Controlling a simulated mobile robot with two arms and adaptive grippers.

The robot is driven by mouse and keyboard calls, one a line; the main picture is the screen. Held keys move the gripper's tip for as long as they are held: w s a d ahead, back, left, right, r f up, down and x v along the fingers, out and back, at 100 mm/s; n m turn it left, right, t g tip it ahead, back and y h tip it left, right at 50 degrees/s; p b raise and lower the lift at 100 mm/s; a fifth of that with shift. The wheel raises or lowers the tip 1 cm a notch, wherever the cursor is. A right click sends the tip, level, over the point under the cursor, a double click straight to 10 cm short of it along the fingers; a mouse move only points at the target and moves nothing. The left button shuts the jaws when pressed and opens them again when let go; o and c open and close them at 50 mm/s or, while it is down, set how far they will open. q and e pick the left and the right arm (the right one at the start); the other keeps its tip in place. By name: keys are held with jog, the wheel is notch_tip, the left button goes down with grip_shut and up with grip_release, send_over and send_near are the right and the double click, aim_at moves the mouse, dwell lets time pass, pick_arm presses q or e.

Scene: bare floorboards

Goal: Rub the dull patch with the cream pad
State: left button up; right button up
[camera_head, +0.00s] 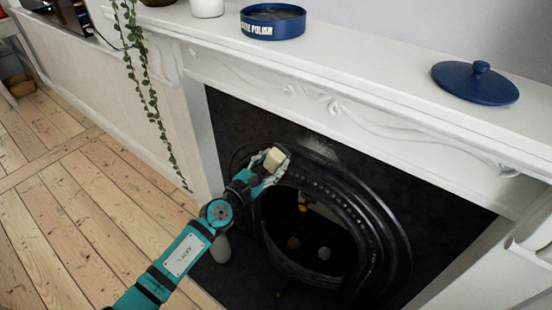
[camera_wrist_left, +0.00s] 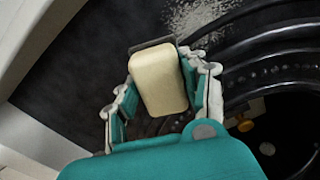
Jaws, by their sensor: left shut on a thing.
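My left gripper (camera_head: 267,167) is shut on the cream pad (camera_head: 275,158), a small block with rounded edges. The pad also shows between the fingers in the left wrist view (camera_wrist_left: 158,80). The dull patch (camera_head: 318,143) is a pale, speckled smudge on the black fireplace surround, up and to the right of the pad. In the left wrist view the patch (camera_wrist_left: 195,18) lies just beyond the pad's far end. I cannot tell whether the pad touches the surround. My right gripper is not in view.
A blue polish tin (camera_head: 273,24) and its blue lid (camera_head: 476,82) sit on the white mantel shelf (camera_head: 370,62). A trailing plant (camera_head: 145,85) hangs at the left. The black arched grate (camera_head: 375,225) is below the patch. Open floorboards (camera_head: 75,220) lie at left.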

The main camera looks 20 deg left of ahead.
aim_at(296, 140)
pick_arm(q)
jog(key=shift+w+d+r, duration=0.1)
jog(key=shift+w+d, duration=0.05)
jog(key=shift+w, duration=0.35)
jog(key=b+x, duration=0.1)
jog(key=x, duration=0.1)
jog(key=shift+w+d, duration=0.15)
jog(key=shift+w, duration=0.15)
jog(key=shift+w+d, duration=0.25)
jog(key=shift+w, duration=0.35)
jog(key=shift+w+d, duration=0.1)
jog(key=shift+w, duration=0.15)
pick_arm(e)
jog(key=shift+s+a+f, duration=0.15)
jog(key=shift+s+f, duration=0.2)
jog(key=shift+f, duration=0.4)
pick_arm(q)
jog(key=shift+b+x, duration=0.5)
jog(key=shift+x, duration=0.4)
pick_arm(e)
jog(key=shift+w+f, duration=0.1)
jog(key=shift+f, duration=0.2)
pick_arm(q)
jog(key=shift+d, duration=0.15)
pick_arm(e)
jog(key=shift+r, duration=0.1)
